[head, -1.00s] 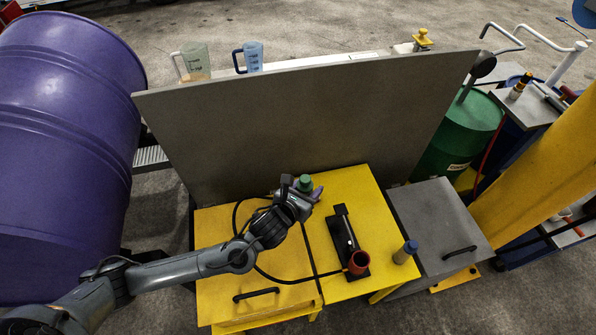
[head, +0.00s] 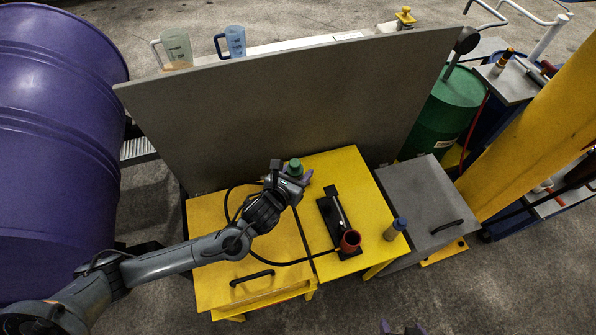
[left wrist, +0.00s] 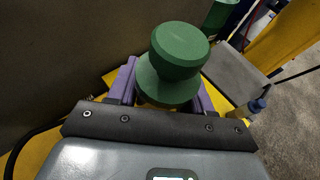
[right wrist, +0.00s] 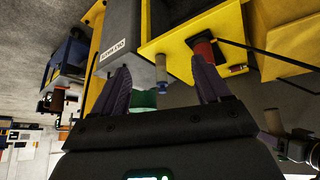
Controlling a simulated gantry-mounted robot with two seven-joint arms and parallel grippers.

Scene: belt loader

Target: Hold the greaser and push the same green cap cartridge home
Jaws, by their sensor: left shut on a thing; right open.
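The green cap cartridge (head: 295,167) is in my left gripper (head: 290,180), above the back of the yellow table. The left wrist view shows its green cap (left wrist: 178,52) between the purple fingers (left wrist: 165,90); its lower part is hidden. The greaser (head: 333,215), a black stand with a red cup (head: 350,241) at its front end, lies on the yellow top to the right of the left gripper, apart from it. The red cup (right wrist: 203,48) also shows in the right wrist view. My right gripper (right wrist: 163,88) is open and empty; only its tips show at the head view's bottom edge.
A blue-capped cartridge (head: 396,229) stands on the yellow top right of the red cup. A black hose (head: 290,262) curves across the table. A tall grey panel (head: 270,110) blocks the back. A grey cabinet (head: 425,205) stands right, a purple drum (head: 60,150) left.

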